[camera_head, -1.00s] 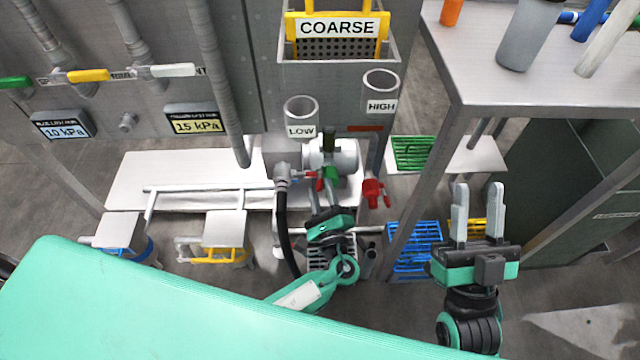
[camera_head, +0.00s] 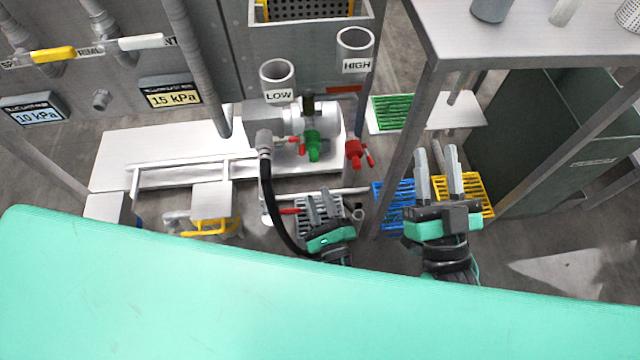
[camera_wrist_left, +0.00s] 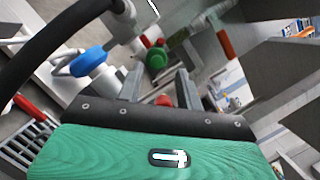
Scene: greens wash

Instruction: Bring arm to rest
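My left gripper (camera_head: 320,198) is open and empty, low in front of the pump unit and over a grey floor grate (camera_head: 300,230). In the left wrist view its fingers (camera_wrist_left: 157,85) stand apart with nothing between them. The green valve (camera_head: 313,146) sits above it on the pump, clear of the fingers; it also shows in the left wrist view (camera_wrist_left: 157,58). The red valve (camera_head: 354,153) is to the right of the green one. My right gripper (camera_head: 438,162) is open and empty, near the blue and yellow grates.
A black hose (camera_head: 268,195) hangs just left of my left gripper. A steel table (camera_head: 520,40) with a leg (camera_head: 415,130) stands at right. Blue (camera_head: 393,205) and yellow (camera_head: 478,195) grates lie behind my right gripper. A dark green bin (camera_head: 560,140) is further right.

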